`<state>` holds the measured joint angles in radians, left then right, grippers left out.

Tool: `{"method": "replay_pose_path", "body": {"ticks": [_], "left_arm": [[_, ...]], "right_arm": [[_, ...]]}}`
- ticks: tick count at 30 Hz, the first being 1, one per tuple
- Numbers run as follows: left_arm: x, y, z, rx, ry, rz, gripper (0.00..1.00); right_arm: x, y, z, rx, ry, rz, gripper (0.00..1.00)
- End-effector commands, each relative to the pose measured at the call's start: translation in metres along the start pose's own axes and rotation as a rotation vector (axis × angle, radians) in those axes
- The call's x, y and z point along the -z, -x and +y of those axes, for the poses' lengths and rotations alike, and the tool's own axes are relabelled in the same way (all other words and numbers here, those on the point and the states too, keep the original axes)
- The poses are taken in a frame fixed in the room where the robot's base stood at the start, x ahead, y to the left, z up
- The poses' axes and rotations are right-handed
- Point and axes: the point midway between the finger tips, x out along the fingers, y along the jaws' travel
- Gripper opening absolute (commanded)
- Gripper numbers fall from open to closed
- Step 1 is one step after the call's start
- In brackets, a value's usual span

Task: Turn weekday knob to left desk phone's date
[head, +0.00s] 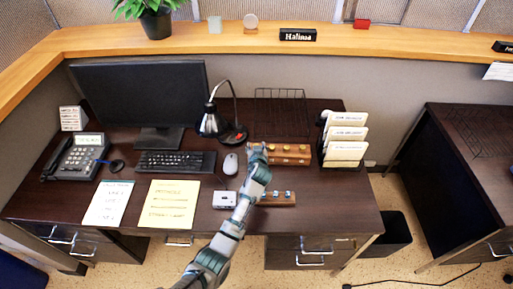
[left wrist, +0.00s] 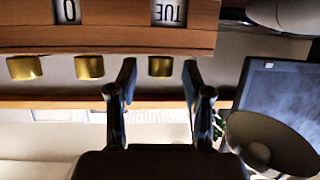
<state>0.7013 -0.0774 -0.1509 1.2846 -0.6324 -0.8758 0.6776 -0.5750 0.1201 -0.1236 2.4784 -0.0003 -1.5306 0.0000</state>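The desk phone (head: 75,158) stands at the left of the desk; its lit display (head: 89,140) is too small to read. The wooden calendar block (head: 290,154) with brass knobs lies right of the mouse. In the left wrist view, which is upside down, the calendar (left wrist: 110,38) shows a "TUE" window (left wrist: 170,12) and a "0" window (left wrist: 67,11). The weekday knob (left wrist: 160,66) is by the TUE window. My left gripper (left wrist: 158,75) is open, its fingers on either side of this knob with gaps. It hides the calendar's left end in the head view (head: 257,152). My right gripper is not in view.
A second wooden block with bluish knobs (head: 281,198) and a small white device (head: 224,199) lie near my arm. A lamp (head: 211,122), a mouse (head: 230,163) and a file holder (head: 345,141) surround the calendar. The desk's right front is clear.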

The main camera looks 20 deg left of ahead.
Motion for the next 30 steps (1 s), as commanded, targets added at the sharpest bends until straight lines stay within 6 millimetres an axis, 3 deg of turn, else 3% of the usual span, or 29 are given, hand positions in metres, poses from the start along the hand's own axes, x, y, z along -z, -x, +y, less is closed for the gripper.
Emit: {"method": "replay_pose_path", "body": {"ticks": [10,22,30], "left_arm": [[0.007,0.003,0.0,0.001,0.001,0.0,0.5],[0.076,0.03,0.001,0.0,0.001,0.0,0.5],[0.09,0.036,0.001,0.001,-0.001,-0.003,0.5]], "right_arm": [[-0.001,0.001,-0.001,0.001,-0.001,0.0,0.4],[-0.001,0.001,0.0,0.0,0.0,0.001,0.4],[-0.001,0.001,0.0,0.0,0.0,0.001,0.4]]}}
